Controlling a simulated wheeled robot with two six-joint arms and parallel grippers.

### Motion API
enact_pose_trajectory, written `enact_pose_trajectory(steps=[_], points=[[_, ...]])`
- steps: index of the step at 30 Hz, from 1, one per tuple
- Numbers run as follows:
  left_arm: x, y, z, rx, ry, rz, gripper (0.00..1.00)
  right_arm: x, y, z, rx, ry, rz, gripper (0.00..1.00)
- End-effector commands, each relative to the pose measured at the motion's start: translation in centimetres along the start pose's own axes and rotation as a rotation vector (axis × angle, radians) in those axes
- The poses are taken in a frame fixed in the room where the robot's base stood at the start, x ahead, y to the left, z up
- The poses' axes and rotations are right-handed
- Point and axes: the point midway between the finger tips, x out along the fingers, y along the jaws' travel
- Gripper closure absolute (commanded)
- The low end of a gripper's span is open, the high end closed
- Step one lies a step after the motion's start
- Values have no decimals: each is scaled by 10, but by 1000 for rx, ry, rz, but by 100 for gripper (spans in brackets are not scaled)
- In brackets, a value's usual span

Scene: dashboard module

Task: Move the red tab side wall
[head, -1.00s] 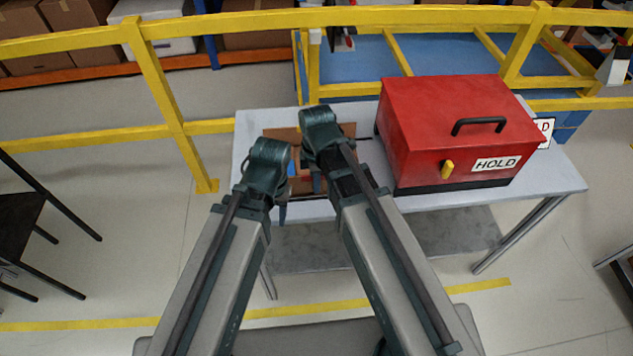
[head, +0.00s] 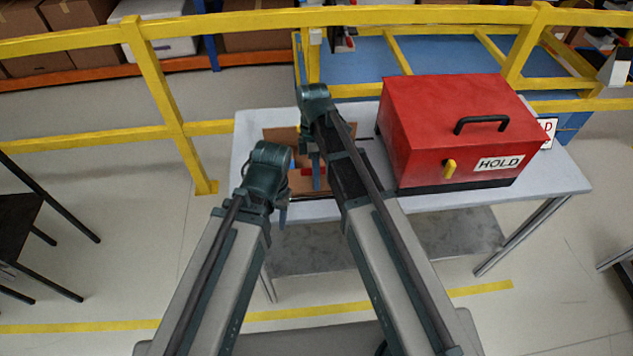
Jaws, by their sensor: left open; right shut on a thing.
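A brown board or tray (head: 278,134) lies on the left part of the grey-white table, largely hidden by my arms. A small red piece (head: 307,172) shows over it, at the fingers of my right gripper (head: 317,178); it looks like the red tab side wall, though its outline is mostly covered. My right gripper points down over the brown board and is shut on this piece. My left gripper (head: 283,214) is open, at the table's front edge, left of and nearer than the right one. A bit of blue (head: 292,158) shows between the two arms.
A big red box (head: 440,120) with a black handle, yellow latch and HOLD label fills the right of the table (head: 550,182). A yellow rail (head: 220,127) runs behind the table. The table's left edge strip is clear.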

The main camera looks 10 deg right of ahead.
Motion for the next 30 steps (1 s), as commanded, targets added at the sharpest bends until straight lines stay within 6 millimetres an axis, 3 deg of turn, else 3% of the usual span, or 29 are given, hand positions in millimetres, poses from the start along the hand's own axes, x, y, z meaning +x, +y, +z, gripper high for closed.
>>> enact_pose_trajectory(steps=[8,14,30], points=[[0,0,0,0,0,0,50,0,1,0,0,1,-2,100],[0,0,0,0,0,0,50,0,0,0,0,1,-2,64],[-10,-1,1,0,0,0,50,-11,0,0,0,0,-3,64]])
